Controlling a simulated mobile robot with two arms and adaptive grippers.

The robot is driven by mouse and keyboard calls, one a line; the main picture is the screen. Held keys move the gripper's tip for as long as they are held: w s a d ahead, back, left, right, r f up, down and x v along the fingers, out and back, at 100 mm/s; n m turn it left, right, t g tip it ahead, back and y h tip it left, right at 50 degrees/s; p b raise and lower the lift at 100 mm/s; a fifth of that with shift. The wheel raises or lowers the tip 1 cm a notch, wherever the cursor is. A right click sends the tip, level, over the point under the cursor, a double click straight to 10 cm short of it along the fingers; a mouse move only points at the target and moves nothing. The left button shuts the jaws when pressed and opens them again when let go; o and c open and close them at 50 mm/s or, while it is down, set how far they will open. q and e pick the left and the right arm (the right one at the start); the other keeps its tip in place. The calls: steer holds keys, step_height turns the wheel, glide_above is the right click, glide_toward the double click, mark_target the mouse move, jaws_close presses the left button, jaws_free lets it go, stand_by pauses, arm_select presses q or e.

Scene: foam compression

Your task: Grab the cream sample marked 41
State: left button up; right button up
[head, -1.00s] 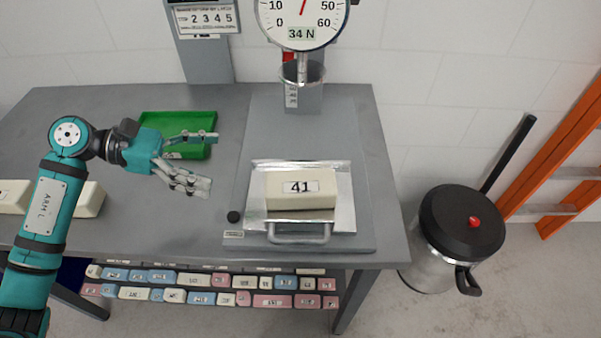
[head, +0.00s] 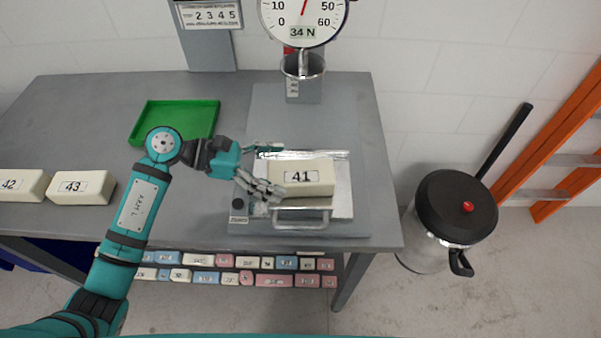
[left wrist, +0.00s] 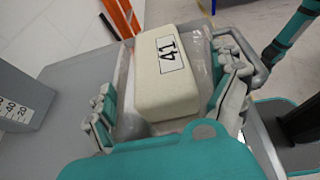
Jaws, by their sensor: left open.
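The cream sample marked 41 (head: 302,177) is a block lying on the shiny metal plate (head: 335,208) of the press, label up. My left gripper (head: 274,171) is open at the left end of the block, one finger toward its far side and one toward its near side. In the left wrist view the block (left wrist: 166,80) lies between the two open fingers, with a visible gap on the left. My right gripper is in neither view.
Cream blocks 42 (head: 22,186) and 43 (head: 80,188) lie at the table's left. A green tray (head: 148,123) stands behind my left arm. The force gauge (head: 303,15) hangs above the press. A lidded bin (head: 455,205) stands right of the table.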

mark_target(286, 172)
arm_select(q)
steer(key=p+x, duration=0.1)
steer(key=x, duration=0.3)
steer(key=shift+r, duration=0.1)
steer(key=c, duration=0.8)
steer(key=shift+c, duration=0.2)
